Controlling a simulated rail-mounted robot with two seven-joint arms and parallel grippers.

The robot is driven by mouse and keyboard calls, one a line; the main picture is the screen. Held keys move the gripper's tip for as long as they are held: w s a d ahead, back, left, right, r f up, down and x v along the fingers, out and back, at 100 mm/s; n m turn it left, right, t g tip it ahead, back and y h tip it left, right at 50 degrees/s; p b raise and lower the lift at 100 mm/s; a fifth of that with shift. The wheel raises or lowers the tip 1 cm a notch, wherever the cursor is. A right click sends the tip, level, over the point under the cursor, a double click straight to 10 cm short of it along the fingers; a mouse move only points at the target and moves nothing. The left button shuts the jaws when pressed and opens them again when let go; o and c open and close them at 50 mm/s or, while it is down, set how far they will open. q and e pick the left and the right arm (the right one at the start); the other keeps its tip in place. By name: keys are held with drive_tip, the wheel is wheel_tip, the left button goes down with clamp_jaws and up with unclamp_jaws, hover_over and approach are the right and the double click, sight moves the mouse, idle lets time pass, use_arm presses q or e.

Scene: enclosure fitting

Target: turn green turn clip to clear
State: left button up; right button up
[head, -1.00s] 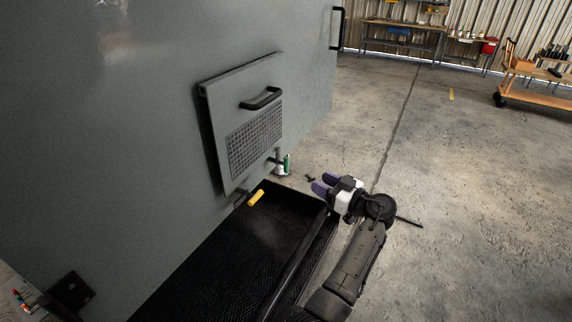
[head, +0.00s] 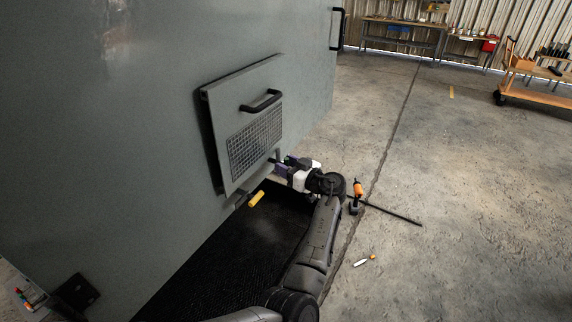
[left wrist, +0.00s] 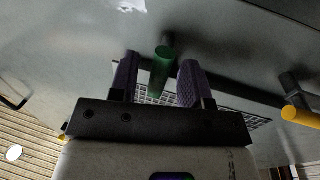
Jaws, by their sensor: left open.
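The green turn clip (left wrist: 161,72) shows in the left wrist view as a short green handle on a dark stem, at the edge of the hinged-looking grey panel (head: 215,125). My left gripper (left wrist: 158,70) is open, with its two purple fingers on either side of the green handle. Whether they touch it is unclear. In the head view, my left gripper (head: 283,166) is at the panel's lower right corner and hides the green clip. A yellow turn clip (head: 256,198) sits below the panel's lower edge; it also shows in the left wrist view (left wrist: 301,116). My right gripper is not in view.
The panel has a black handle (head: 261,101) and a mesh grille (head: 256,142). An orange-and-black tool (head: 357,190) and a small white-and-orange item (head: 365,261) lie on the open floor at right.

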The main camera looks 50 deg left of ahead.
use_arm(q)
drive_tip(key=shift+a, duration=0.2)
clamp_jaws()
idle(0.4)
